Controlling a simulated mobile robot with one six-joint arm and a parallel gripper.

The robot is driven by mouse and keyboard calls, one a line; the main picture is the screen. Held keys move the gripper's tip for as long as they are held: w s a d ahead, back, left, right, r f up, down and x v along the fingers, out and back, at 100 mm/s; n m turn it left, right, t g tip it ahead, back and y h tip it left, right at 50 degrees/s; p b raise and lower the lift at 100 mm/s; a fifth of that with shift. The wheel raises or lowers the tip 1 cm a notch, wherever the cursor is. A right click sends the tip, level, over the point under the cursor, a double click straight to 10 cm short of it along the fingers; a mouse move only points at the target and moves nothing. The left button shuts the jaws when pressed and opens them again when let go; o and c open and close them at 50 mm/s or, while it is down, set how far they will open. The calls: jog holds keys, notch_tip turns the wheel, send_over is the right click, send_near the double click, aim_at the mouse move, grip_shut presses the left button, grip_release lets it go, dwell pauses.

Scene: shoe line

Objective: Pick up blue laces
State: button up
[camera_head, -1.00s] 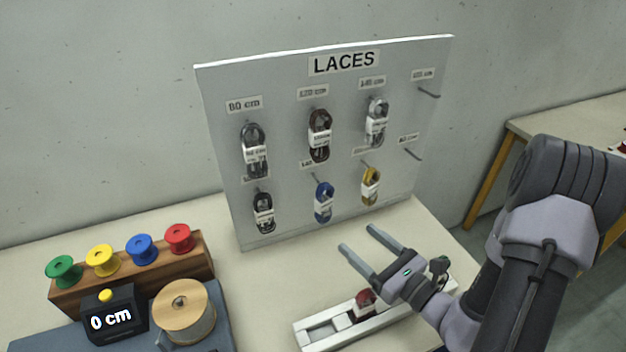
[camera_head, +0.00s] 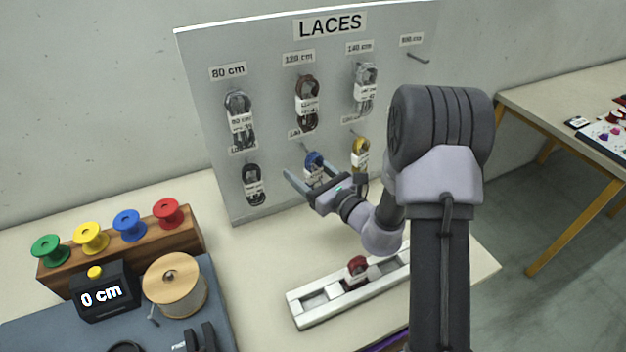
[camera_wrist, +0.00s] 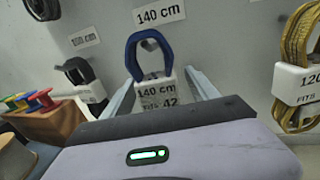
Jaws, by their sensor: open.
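The blue laces (camera_head: 313,160) hang on a peg in the lower row of the LACES board. In the wrist view the blue laces (camera_wrist: 149,55) form a loop with a white paper band reading 140 cm. My gripper (camera_head: 303,173) is open in front of them. In the wrist view its two fingers (camera_wrist: 160,88) stand on the left and right of the white band, with the laces between them. I cannot tell how deep the fingers reach. In the head view my gripper hides the lower part of the blue laces.
Yellow laces (camera_head: 360,155) hang close on the right and black laces (camera_head: 253,185) on the left. Several other laces hang above. A white rail (camera_head: 320,309) holding a red bundle lies on the table below. Coloured spools (camera_head: 129,225) stand at the left.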

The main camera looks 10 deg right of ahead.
grip_shut()
jog(key=r+p+v, duration=0.1)
jog(key=p+v, duration=0.1)
jog(key=v, duration=1.6)
jog(key=shift+r, duration=0.3)
